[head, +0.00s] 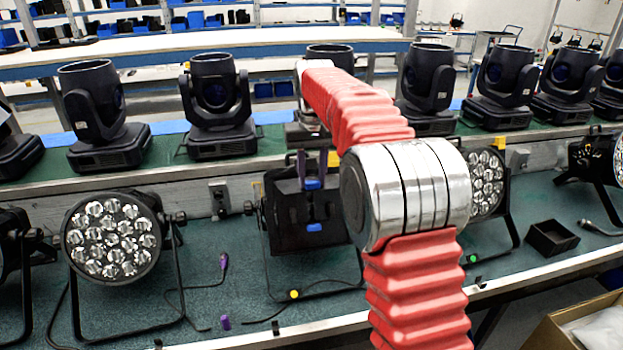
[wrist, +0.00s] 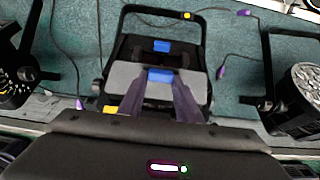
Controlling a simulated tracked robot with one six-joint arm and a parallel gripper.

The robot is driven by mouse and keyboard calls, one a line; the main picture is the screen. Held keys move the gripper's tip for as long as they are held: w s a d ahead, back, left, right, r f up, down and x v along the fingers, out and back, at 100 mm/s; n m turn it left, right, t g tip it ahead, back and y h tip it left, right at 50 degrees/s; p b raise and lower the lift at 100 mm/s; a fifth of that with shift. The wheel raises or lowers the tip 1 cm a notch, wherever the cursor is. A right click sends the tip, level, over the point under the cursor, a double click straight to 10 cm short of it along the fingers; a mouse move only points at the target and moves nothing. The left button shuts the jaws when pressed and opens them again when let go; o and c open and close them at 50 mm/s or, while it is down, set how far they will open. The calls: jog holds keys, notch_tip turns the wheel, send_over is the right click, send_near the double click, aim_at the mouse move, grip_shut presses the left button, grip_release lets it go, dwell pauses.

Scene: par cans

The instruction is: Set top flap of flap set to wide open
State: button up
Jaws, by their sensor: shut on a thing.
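The flap set (head: 285,232) is on a black par can in the middle of the bench, partly hidden by my arm in the head view. Its top flap (wrist: 122,82) shows as a grey panel in the wrist view, with a blue tab (wrist: 160,75) at its edge. The lower flap has another blue tab (wrist: 161,46), also in the head view (head: 314,227). My gripper (wrist: 160,82) has its purple fingers on both sides of the top flap's tab and is shut on it. In the head view my gripper (head: 312,178) is largely hidden. The flap's exact angle is unclear.
A par can (head: 110,238) stands left, another (head: 488,180) right behind my arm. Moving heads (head: 215,105) line the shelf behind. A small black box (head: 552,237) sits right. Cables with purple connectors (head: 223,261) lie on the bench. Some bench surface left of the flap set is clear.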

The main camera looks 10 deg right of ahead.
jog(key=shift+w+r+g, duration=0.25)
jog(key=shift+w+g, duration=0.1)
jog(key=shift+g, duration=0.45)
jog(key=shift+w+r+g, duration=0.25)
jog(key=shift+w+g, duration=0.1)
jog(key=shift+g, duration=0.45)
jog(key=o, duration=1)
